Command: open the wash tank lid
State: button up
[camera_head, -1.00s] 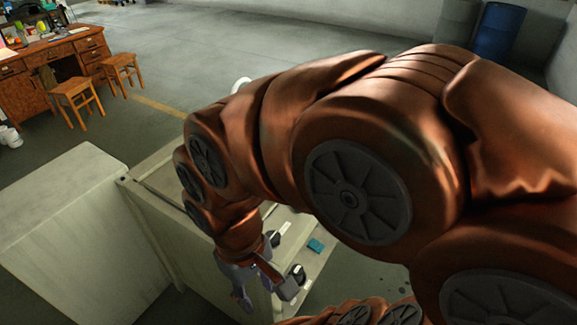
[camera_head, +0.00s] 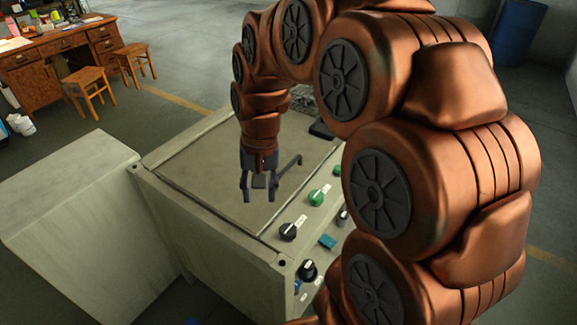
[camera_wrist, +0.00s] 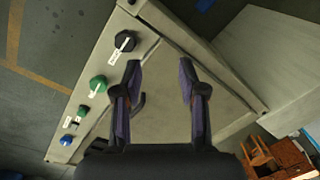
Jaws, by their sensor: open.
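The wash tank (camera_head: 262,265) is a pale grey-green box in the middle of the head view. Its flat lid (camera_head: 205,170) lies shut, level with the rim; the lid (camera_wrist: 165,100) also fills the middle of the wrist view. A dark bar handle (camera_head: 290,168) shows on the lid just right of my gripper, partly hidden by it; in the wrist view part of it (camera_wrist: 139,104) shows behind the left finger. My gripper (camera_head: 260,190) points down over the lid, jaws open with nothing between them. I cannot tell whether its fingers touch the lid.
A black knob (camera_head: 288,231), a green knob (camera_head: 317,197) and a blue part (camera_head: 327,242) line the tank's front strip. A pale cabinet (camera_head: 70,205) stands close on the left. A desk (camera_head: 45,70), stools and a blue barrel (camera_head: 520,30) are far off.

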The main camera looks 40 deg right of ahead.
jog(key=w+d+f+m+t+b, duration=0.1)
jog(key=w+d+f+m+b, duration=0.2)
jog(key=w+d, duration=0.7)
jog(key=m+t, duration=0.1)
jog(key=m, duration=0.4)
send_near(288, 166)
jog(key=f, duration=0.1)
jog(key=f+p, duration=0.1)
jog(key=f, duration=0.1)
jog(key=w+f+p, duration=0.1)
jog(key=f, duration=0.2)
jog(key=f+p, duration=0.1)
jog(key=f, duration=0.1)
jog(key=shift+w+a+f, duration=0.2)
jog(key=shift+w+a, duration=0.05)
jog(key=shift+a, duration=0.1)
grip_shut()
